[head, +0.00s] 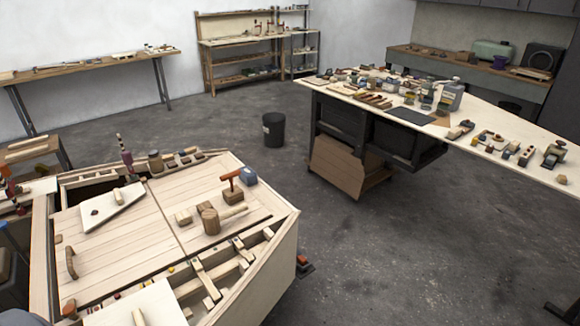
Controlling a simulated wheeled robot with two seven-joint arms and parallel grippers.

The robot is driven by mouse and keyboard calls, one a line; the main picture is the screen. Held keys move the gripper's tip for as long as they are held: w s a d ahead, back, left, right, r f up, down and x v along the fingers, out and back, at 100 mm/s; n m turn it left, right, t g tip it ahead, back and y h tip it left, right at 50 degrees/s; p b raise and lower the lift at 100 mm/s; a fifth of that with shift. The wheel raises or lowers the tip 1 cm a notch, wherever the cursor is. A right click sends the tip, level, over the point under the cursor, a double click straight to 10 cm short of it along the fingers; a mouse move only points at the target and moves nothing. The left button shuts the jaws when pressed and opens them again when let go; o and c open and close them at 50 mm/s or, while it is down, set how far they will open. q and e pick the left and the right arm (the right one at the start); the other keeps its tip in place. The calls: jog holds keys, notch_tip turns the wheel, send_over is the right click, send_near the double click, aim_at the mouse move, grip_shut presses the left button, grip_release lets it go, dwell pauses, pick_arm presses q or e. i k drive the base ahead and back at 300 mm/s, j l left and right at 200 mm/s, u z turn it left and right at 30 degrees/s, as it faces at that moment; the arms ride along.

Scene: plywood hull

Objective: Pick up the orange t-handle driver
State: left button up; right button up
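The orange t-handle driver (231,178) stands upright on the plywood hull. Its orange-red handle is uppermost, and its lower end meets a small brown wooden block (233,196). Whether it sits in the block or behind it is too small to tell. Neither of my grippers shows in the head view.
A wooden mallet (211,220) lies just in front of the driver, and a blue-grey object (249,176) sits close on its right. The hull (115,245) has open framed bays at its front right. A long cluttered workbench (480,112) stands beyond bare floor.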

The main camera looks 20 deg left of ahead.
aim_at(232, 175)
jog(key=i+l+z, duration=0.25)
jog(key=i, duration=0.5)
jog(key=i+l+z, duration=0.25)
jog(key=i, duration=0.5)
jog(key=i+u, duration=0.25)
jog(key=u, duration=0.2)
jog(key=i+l+u, duration=0.15)
jog(key=u, duration=0.25)
jog(key=i+l+u, duration=0.25)
jog(key=u, duration=0.2)
jog(key=i+l+u, duration=0.25)
jog(key=u, duration=0.2)
